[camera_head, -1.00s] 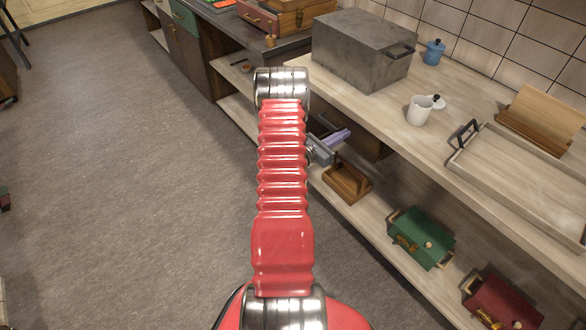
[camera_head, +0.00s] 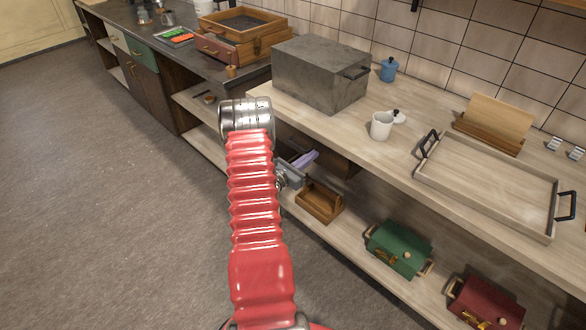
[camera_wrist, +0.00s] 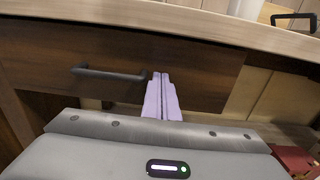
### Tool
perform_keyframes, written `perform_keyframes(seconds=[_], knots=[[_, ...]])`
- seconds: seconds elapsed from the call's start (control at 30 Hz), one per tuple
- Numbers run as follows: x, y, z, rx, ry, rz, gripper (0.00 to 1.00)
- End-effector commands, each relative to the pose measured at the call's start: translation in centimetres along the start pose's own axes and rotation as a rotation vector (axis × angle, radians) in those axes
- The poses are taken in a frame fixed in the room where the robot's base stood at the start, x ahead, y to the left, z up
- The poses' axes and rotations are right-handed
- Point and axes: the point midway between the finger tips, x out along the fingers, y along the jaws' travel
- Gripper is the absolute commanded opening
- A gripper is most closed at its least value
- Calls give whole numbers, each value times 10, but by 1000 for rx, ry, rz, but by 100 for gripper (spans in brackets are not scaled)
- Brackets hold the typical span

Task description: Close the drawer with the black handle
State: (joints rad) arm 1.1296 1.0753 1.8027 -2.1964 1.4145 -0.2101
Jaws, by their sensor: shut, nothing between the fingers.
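The dark brown drawer (camera_wrist: 200,75) sits under the light wooden counter, with its front filling much of the wrist view. Its black bar handle (camera_wrist: 110,73) is left of centre there. In the head view the drawer (camera_head: 335,163) shows only in part, behind my gripper; its handle is hidden or too small to tell. My gripper (camera_wrist: 160,76) has its lilac fingers shut together and empty, pointing at the drawer front just right of the handle. I cannot tell whether the tips touch it, or how far out the drawer stands. The fingers also show in the head view (camera_head: 304,160).
On the counter stand a grey box (camera_head: 318,75), a white mug (camera_head: 381,126) and a wooden tray (camera_head: 440,185). The lower shelf holds a wooden caddy (camera_head: 320,202), a green box (camera_head: 398,250) and a red box (camera_head: 487,303). The floor at left is clear.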

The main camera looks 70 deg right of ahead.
Motion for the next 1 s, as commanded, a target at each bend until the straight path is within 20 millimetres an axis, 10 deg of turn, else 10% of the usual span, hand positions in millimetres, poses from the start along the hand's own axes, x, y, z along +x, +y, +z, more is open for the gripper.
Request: perform_keyframes(seconds=[0.6, 1.0], knots=[[-108, -3, -2, -10, -2, 4, 0], [-134, -4, -2, -9, -2, 1, 0]])
